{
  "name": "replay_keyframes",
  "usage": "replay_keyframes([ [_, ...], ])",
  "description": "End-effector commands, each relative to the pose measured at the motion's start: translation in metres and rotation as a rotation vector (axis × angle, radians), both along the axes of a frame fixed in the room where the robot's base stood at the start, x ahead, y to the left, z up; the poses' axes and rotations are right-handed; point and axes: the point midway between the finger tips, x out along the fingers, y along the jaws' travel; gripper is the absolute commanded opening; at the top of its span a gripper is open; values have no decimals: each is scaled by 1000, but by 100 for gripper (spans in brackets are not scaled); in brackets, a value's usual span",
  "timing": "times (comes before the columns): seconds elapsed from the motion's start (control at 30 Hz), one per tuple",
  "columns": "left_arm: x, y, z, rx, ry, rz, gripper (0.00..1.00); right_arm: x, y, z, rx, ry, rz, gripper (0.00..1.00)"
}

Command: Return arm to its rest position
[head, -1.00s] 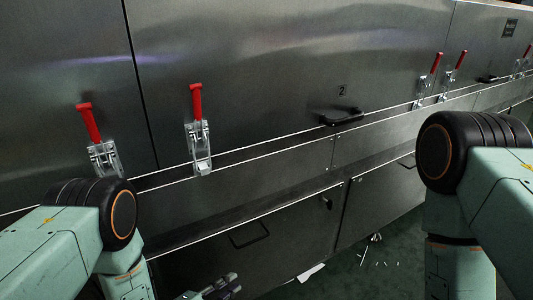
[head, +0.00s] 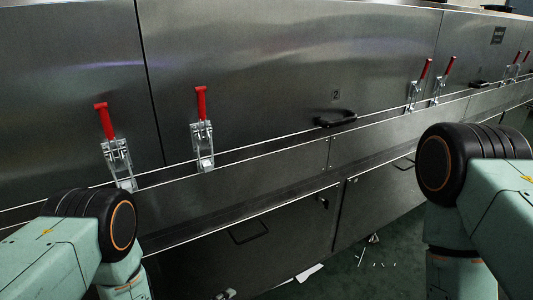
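My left arm comes in at the lower left and my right arm at the lower right, both green with black joints, standing in front of the steel dryer panel (head: 260,50). The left gripper shows only as a small grey piece (head: 226,294) at the bottom edge; its fingers are mostly cut off. The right gripper is not seen. Neither visible arm part appears to touch the toggle clamps. The red-handled clamps (head: 202,130) and (head: 115,150) have their handles pointing up.
A panel marked 2 has a black handle (head: 336,119). More red-handled clamps (head: 416,88) stand to the right. Lower doors (head: 290,235) have thin pull handles. A white sheet (head: 308,272) and small white scraps lie on the dark green floor.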

Motion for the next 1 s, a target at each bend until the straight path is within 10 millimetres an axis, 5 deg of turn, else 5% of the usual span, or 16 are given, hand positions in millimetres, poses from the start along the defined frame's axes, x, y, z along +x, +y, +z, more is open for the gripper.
replay_keyframes([
  [0.27,-48,27,-42,441,8,-104,18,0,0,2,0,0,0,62],
  [0.57,-150,73,-54,961,138,-436,18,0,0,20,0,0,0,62],
  [0.7,-213,96,-34,1126,240,-672,18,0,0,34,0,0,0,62],
  [0.83,-277,115,10,1203,363,-900,18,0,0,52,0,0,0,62],
  [0.9,-302,122,37,1206,429,-961,18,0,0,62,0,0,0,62],
  [1.0,-314,126,67,1203,480,-956,18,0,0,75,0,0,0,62],
])
